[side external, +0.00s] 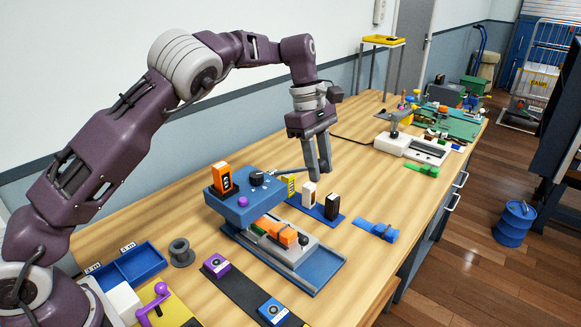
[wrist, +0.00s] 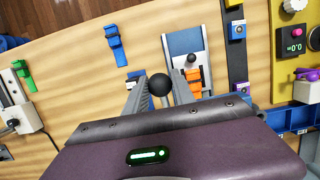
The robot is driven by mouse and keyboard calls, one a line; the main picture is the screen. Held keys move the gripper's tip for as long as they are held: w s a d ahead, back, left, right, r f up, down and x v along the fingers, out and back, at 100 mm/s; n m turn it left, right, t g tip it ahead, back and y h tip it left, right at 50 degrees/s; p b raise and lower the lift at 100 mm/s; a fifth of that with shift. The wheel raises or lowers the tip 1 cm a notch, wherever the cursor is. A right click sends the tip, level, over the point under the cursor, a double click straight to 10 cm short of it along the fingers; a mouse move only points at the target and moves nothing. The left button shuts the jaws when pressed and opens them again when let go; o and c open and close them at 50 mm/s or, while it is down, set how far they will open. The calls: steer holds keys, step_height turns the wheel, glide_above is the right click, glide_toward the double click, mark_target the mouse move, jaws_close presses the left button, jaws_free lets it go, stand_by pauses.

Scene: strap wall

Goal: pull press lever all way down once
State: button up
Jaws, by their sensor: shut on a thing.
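The press has a blue head (side external: 243,205) over a blue-grey base (side external: 318,275). Its grey lever (side external: 287,171) runs from a black pivot on the head toward my gripper, roughly level. My gripper (side external: 324,172) points down at the lever's outer end, beside the press head. In the wrist view, the lever's black ball knob (wrist: 159,84) sits between the two fingers of my gripper (wrist: 160,92), which are shut on it.
A blue strap piece (side external: 378,230) lies to the right. A grey spool (side external: 181,252) and blue tray (side external: 130,265) are at left.

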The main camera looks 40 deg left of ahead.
steer(key=shift+d+x, duration=0.15)
steer(key=shift+x, duration=0.7)
steer(key=shift+d+x, duration=0.15)
steer(key=shift+x, duration=0.65)
steer(key=shift+x, duration=1.85)
steer(key=shift+a+x, duration=0.2)
steer(key=shift+x, duration=0.55)
steer(key=shift+a+x, duration=0.15)
steer(key=shift+x, duration=0.6)
steer(key=shift+f, duration=0.1)
